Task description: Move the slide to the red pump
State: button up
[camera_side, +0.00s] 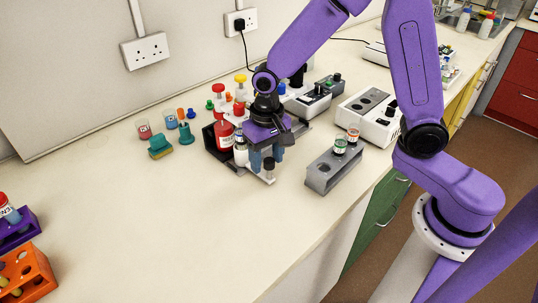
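My gripper (266,157) is purple and black, low over the front of a dark and light rack (213,146) in the middle of the bench. Its two blue-grey finger parts point down, slightly apart; whether they hold anything is too small to tell. Red-topped items stand behind and left of it: a red knob (218,88), another red top (239,109) and a red labelled bottle (224,136). I cannot tell for sure which is the red pump. The slide is not clearly visible; the gripper may hide it.
A grey block (322,177) with two small jars stands to the right, near the bench edge. A white device (365,112) is behind it. Orange (30,277) and purple racks stand front left. The front middle bench is clear.

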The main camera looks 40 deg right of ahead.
jog(key=shift+d, duration=0.1)
notch_tip(320, 180, up, 17)
jog(key=shift+r, duration=0.2)
dwell(0.5)
jog(key=s+d+f+n, duration=0.3)
jog(key=s+n, duration=0.1)
jog(key=s, duration=0.3)
jog(key=s+d+f+n, duration=0.2)
jog(key=s+n, duration=0.3)
jog(key=s, duration=0.3)
jog(key=s+d+f+n, duration=0.3)
jog(key=s+f+n, duration=0.1)
jog(key=s, duration=0.3)
jog(key=shift+s+d+f+n, duration=0.2)
jog(key=shift+s+d+n, duration=0.15)
jog(key=shift+n, duration=0.35)
